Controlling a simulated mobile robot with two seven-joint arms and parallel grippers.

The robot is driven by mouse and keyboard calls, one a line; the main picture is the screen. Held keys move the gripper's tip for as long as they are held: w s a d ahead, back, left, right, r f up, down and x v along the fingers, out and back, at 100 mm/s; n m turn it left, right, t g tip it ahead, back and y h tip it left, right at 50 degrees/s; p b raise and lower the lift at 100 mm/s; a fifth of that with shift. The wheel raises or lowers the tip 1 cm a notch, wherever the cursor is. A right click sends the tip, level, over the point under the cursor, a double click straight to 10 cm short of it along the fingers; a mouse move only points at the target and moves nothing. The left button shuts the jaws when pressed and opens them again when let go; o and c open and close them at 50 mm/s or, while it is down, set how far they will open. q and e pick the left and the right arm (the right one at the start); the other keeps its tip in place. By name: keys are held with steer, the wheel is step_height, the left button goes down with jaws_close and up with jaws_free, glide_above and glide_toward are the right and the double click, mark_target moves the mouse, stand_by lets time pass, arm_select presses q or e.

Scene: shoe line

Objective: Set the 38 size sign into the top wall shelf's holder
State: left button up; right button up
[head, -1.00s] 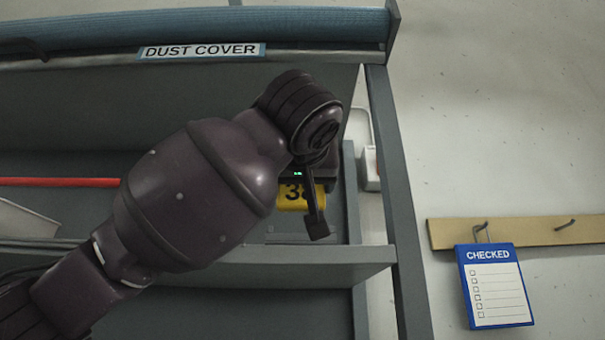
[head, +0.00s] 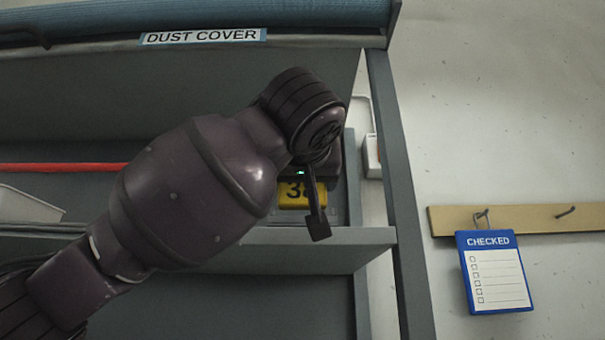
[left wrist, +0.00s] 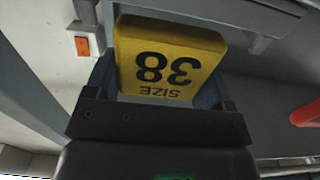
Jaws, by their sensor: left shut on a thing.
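The yellow 38 size sign (head: 293,192) shows behind my left gripper (head: 312,208), partly hidden by the wrist and a finger. In the left wrist view the sign (left wrist: 168,62) is held between the two fingers, its "SIZE 38" face upside down in that picture. My left gripper is shut on it. It is inside the shelf bay near the right end, just above the grey shelf board (head: 330,238) in the head view. I cannot make out the holder clearly; the arm covers much of the shelf. My right gripper is not in view.
A "DUST COVER" label (head: 204,36) is above the bay. A grey upright (head: 395,180) closes its right side. A white switch box (head: 372,156) is close by on the wall. A red rod (head: 60,167) lies left. A blue "CHECKED" card (head: 494,272) hangs at right.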

arm_select(q)
steer(key=shift+f+b, duration=0.45)
steer(key=shift+f, duration=0.3)
steer(key=shift+f+b, duration=0.25)
steer(key=shift+b, duration=0.05)
steer(key=o, duration=0.9)
steer(key=shift+s, duration=0.1)
